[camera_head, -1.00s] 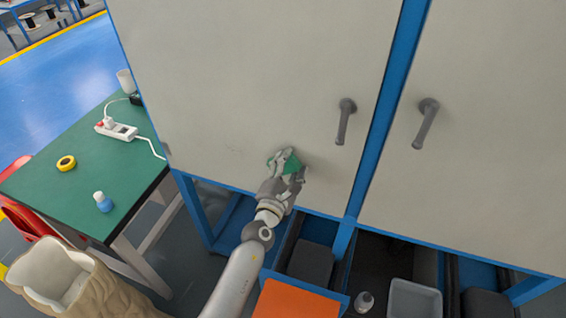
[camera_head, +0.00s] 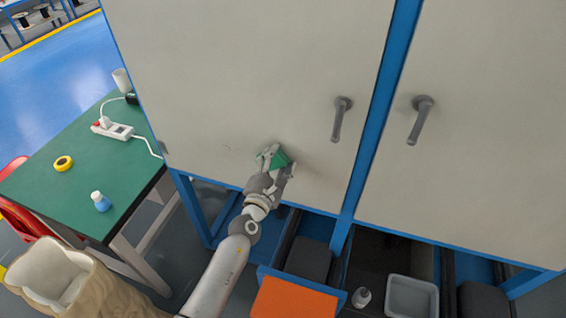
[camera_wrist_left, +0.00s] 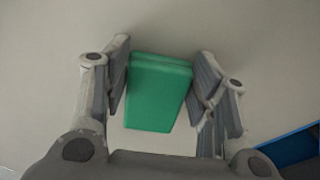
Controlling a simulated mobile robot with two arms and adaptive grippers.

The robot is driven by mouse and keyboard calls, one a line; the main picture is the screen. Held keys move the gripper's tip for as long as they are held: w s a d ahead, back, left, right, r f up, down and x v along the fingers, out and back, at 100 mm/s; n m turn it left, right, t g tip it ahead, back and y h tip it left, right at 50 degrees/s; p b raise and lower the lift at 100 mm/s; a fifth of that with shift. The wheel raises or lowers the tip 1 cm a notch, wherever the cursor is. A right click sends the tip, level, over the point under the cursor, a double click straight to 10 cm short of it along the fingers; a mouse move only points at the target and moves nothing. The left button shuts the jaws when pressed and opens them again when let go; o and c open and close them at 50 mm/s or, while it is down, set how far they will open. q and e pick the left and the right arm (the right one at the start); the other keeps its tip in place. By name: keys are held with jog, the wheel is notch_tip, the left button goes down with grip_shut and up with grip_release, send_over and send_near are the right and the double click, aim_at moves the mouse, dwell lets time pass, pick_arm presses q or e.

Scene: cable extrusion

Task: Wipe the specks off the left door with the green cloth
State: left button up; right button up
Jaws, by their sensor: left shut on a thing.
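The left door (camera_head: 240,75) is a large pale grey panel with a dark handle (camera_head: 341,119) near its right edge. My left gripper (camera_head: 277,161) is at the lower part of this door, shut on the green cloth (camera_head: 281,158). In the left wrist view the green cloth (camera_wrist_left: 158,92) is a folded block between the two fingers, close to the door surface. Whether it touches the door I cannot tell. Faint dark specks (camera_head: 227,147) show on the door to the left of the gripper. My right gripper is not in view.
The right door (camera_head: 480,120) with its handle (camera_head: 420,120) stands beyond a blue post. A green table (camera_head: 50,195) at the left holds a power strip, yellow tape and a small bottle. Below the doors are an orange panel (camera_head: 293,299) and a grey bin (camera_head: 411,297).

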aim_at(224, 139)
pick_arm(q)
jog(key=shift+w+a+b, duration=0.15)
jog(key=shift+w+a, duration=0.25)
jog(key=shift+a, duration=0.75)
jog(key=shift+w+a+b, duration=0.2)
jog(key=shift+w+a, duration=0.25)
jog(key=shift+a, duration=0.7)
jog(key=shift+w+a+b, duration=0.15)
jog(key=shift+w+a, duration=0.25)
jog(key=shift+a, duration=0.75)
jog(key=shift+w+a+b, duration=0.4)
jog(key=shift+a+b, duration=0.05)
jog(key=shift+a, duration=0.7)
jog(key=shift+w+a+b, duration=0.4)
jog(key=shift+w+a, duration=0.05)
jog(key=shift+a, duration=0.65)
jog(key=shift+w+a+b, duration=0.4)
jog(key=shift+a+b, duration=0.05)
jog(key=shift+a, duration=0.7)
jog(key=shift+w+a+b, duration=0.2)
jog(key=shift+a+b, duration=0.2)
jog(key=shift+a, duration=0.15)
jog(key=shift+w+a+b, duration=0.2)
jog(key=shift+a+b, duration=0.2)
jog(key=shift+a, duration=0.1)
jog(key=shift+w+a, duration=0.2)
jog(key=shift+a, duration=0.3)
jog(key=shift+r, duration=0.1)
jog(key=shift+s, duration=0.1)
